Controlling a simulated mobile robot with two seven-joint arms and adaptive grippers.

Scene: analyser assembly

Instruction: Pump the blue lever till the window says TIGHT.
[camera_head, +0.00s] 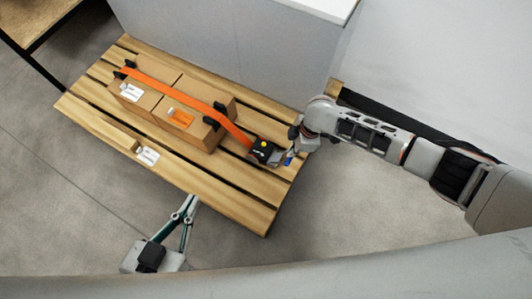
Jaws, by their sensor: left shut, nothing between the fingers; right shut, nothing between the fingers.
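A ratchet device with a black and yellow window part (263,148) sits at the right end of the wooden pallet (235,184). An orange strap (180,97) runs from it over brown cardboard boxes (190,133). The blue lever (288,158) shows only as a small patch beside the device, partly hidden by my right gripper (291,150). My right gripper is at the lever; I cannot tell whether it touches it. The window's text is too small to read. My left gripper (190,202) is shut and empty, in front of the pallet's near edge.
White labels lie on the box (131,92) and on the pallet's near side (148,155). A large grey cabinet (230,45) stands behind the pallet. A wooden table (35,20) is at the upper left. The floor left of and in front of the pallet is clear.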

